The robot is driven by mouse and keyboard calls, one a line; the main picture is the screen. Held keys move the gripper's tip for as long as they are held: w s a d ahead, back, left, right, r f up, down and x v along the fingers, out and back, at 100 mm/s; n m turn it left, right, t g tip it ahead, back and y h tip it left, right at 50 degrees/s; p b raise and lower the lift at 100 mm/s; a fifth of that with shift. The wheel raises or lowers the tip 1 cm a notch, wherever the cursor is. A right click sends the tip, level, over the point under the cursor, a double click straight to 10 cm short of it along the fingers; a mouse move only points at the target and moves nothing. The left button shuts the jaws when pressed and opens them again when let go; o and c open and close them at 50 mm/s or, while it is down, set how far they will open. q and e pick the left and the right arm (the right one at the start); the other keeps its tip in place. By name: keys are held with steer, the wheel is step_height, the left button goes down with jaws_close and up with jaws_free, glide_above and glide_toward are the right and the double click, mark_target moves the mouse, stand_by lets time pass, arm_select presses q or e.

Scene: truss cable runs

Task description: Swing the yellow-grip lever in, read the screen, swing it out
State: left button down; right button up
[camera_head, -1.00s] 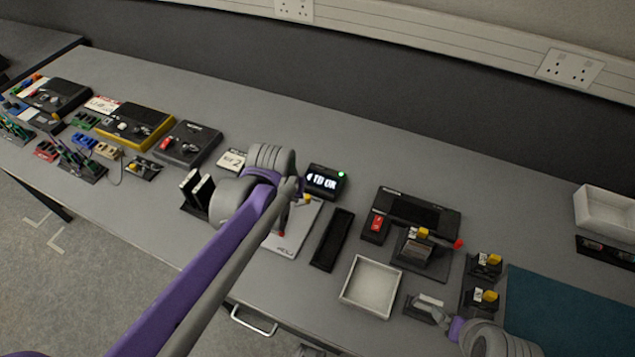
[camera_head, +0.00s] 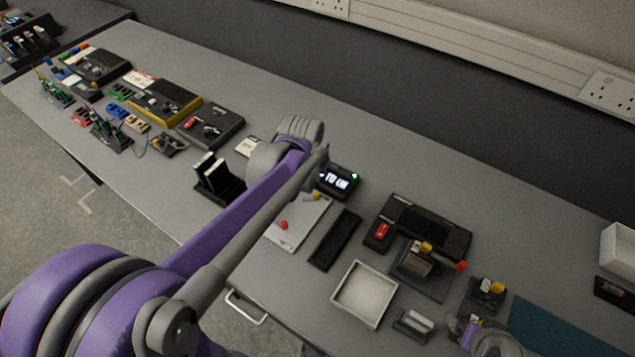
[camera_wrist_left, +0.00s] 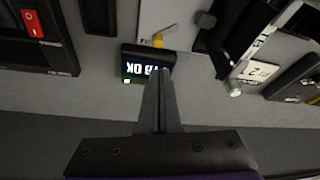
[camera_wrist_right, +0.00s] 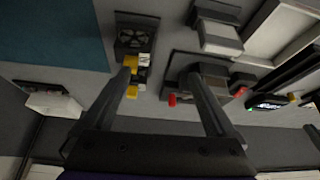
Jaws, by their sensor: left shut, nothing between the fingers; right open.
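The small black screen (camera_head: 337,181) shows white text ending in "OK" and a green light; its first characters are unclear. It also shows upside down in the left wrist view (camera_wrist_left: 149,67). The lever's yellow grip (camera_head: 316,196) is beside the screen's near edge, over a white plate (camera_head: 297,224) with a red knob. The grip also shows in the left wrist view (camera_wrist_left: 158,41). My left gripper (camera_wrist_left: 158,76) is shut and empty, its tips in front of the screen, apart from the grip. My right gripper (camera_wrist_right: 160,72) is open and empty above the bench's right part.
A black fixture (camera_head: 421,268) with a yellow clip and red knob stands right of an empty white tray (camera_head: 365,294). A black strip (camera_head: 335,240) lies between plate and tray. A black slotted holder (camera_head: 218,182) stands left. The bench behind the screen is clear.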

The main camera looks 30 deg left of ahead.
arm_select(q)
steer(key=b+x, duration=0.1)
steer(key=x, duration=0.9)
arm_select(e)
steer(key=shift+s+f, duration=0.15)
steer(key=shift+f, duration=0.45)
